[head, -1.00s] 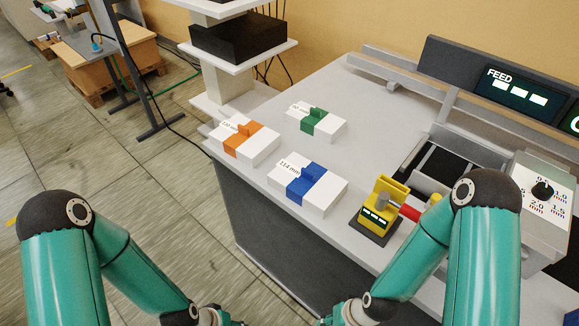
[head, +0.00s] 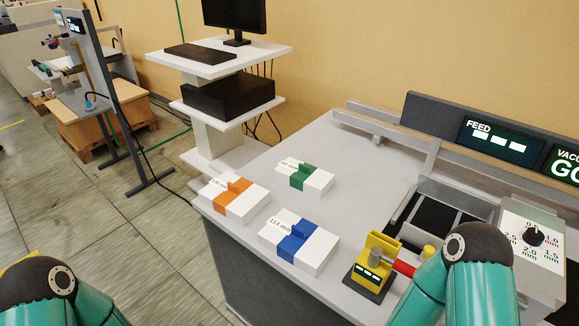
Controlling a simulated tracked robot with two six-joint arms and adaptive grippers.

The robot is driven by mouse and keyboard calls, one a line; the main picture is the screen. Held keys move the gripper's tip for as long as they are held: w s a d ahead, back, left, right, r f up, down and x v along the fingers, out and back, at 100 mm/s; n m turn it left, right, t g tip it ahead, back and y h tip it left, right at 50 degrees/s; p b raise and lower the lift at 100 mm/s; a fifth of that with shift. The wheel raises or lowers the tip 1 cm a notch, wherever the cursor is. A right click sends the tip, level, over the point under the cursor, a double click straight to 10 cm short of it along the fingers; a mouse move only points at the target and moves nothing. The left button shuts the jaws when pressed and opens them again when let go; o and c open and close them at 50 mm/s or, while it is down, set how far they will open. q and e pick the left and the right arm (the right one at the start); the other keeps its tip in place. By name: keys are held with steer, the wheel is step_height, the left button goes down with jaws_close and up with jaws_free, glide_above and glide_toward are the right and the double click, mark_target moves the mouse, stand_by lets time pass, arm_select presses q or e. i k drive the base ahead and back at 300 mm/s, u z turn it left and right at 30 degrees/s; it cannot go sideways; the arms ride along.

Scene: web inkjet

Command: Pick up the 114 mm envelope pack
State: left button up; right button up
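The 114 mm envelope pack (head: 317,254) is a white box with a blue band and a raised blue tab on top. It lies on the grey table (head: 345,150) near the front edge, with its 114 mm label on the left end. An orange-banded white pack (head: 251,205) lies to its left, and a green-banded white pack (head: 317,185) lies behind it. Both of my arms show only as teal links at the bottom left and bottom right. Neither gripper is in view.
A yellow device (head: 381,243) with a red handle (head: 403,268) stands just right of the blue-banded pack. A feeder with a FEED display (head: 499,142) and a dial box (head: 531,235) are at the right. The table's back middle is clear.

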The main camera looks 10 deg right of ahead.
mark_target(299, 241)
steer(key=u, duration=1.35)
steer(key=i, duration=0.1)
steer(key=z, duration=2.55)
steer(key=k, duration=1.1)
steer(key=u, duration=0.85)
steer(key=i, duration=1)
